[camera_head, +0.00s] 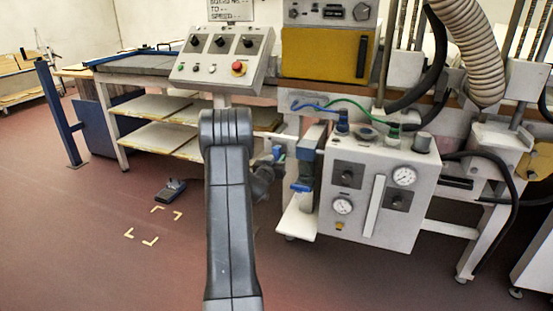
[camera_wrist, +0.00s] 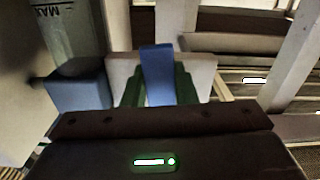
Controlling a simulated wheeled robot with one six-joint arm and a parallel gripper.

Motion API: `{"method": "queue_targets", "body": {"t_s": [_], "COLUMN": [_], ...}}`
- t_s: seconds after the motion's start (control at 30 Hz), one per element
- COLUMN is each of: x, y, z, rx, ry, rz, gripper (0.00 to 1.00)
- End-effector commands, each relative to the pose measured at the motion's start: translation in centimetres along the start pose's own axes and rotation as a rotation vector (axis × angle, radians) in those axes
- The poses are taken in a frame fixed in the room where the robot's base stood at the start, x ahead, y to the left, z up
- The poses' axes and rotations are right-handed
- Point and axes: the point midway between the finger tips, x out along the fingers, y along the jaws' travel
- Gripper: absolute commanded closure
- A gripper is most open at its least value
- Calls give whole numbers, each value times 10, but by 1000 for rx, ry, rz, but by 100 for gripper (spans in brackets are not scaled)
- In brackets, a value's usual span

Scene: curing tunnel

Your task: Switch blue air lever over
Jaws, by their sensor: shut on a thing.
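The blue air lever (camera_wrist: 157,75) stands between the fingers of my gripper (camera_wrist: 158,92) in the wrist view. The gripper is shut on it, and its green-edged finger pads lie on either side. The lever's lower end is hidden by the dark gripper body. In the head view a small blue piece, seemingly this lever (camera_head: 278,153), shows at the tip of my gripper (camera_head: 270,163), left of the air unit. My arm hides part of that area.
A blue block (camera_wrist: 78,90) and a grey bowl marked MAX (camera_wrist: 75,35) are close beside the gripper. Another blue handle (camera_head: 300,187) sits below. The grey gauge panel (camera_head: 375,215) stands right, a control box (camera_head: 222,55) above.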

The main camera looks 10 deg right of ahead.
Motion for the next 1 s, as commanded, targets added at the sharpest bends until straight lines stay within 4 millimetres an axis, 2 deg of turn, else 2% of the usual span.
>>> {"method": "queue_targets", "body": {"t_s": [1.0], "x": [0], "y": [26], "z": [-16], "rx": [-925], "ry": [0], "rz": [-1], "gripper": [100]}}
